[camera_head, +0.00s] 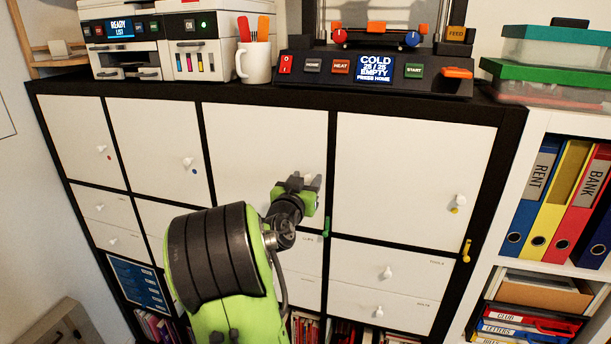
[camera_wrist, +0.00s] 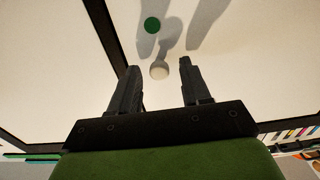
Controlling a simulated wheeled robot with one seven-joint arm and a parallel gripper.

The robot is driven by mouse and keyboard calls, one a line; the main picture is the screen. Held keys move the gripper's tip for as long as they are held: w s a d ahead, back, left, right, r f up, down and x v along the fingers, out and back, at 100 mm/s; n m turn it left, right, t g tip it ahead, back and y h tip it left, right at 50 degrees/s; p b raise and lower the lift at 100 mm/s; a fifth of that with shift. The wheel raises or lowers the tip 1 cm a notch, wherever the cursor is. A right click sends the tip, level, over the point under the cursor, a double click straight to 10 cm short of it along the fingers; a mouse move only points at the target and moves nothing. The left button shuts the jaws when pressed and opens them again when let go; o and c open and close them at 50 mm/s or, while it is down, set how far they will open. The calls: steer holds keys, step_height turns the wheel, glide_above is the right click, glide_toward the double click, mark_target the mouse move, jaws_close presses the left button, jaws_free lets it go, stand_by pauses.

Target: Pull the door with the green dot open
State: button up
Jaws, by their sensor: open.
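The green dot (camera_wrist: 152,25) is on a white door, close to a round pale knob (camera_wrist: 159,70) in the wrist view. In the head view this door (camera_head: 255,140) is the third upper door from the left and looks closed; my gripper hides its dot. My gripper (camera_head: 303,180) is in front of the door's lower right part. In the wrist view my gripper (camera_wrist: 159,65) is open, with the knob seen between its fingertips. I cannot tell how far the fingertips are from the door.
A green piece (camera_head: 326,226) and a yellow piece (camera_head: 466,250) sit on the black frame. The neighbouring door (camera_head: 410,170) has a yellow-dotted knob. Drawers (camera_head: 385,270) lie below.

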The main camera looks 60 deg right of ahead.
steer(key=shift+d, duration=0.2)
jaws_close()
steer(key=shift+a+f, duration=0.1)
steer(key=shift+a, duration=0.05)
